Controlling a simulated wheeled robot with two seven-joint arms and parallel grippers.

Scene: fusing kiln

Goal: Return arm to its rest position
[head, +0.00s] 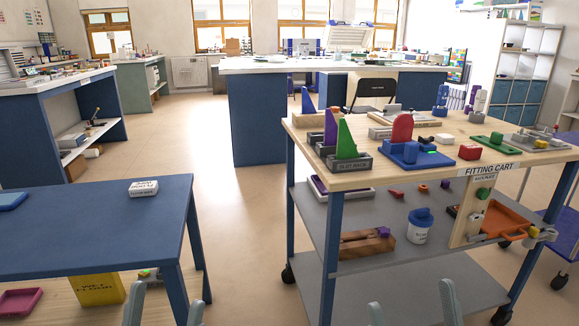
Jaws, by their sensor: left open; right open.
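My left gripper (165,308) shows at the bottom edge, left of the middle. Its two pale grey-green fingertips are well apart, with nothing between them. It is in front of the near end of the blue table (95,226). My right gripper (412,308) shows at the bottom edge, right of the middle. Its two fingertips are also apart and empty, in front of the lower shelf of the fitting cart (478,168). Only the finger ends show. The arms and wrists are out of view.
A white labelled box (143,188) lies on the blue table. A yellow box (98,290) and a pink tray (19,301) are below it. Open floor (235,215) lies between table and cart.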

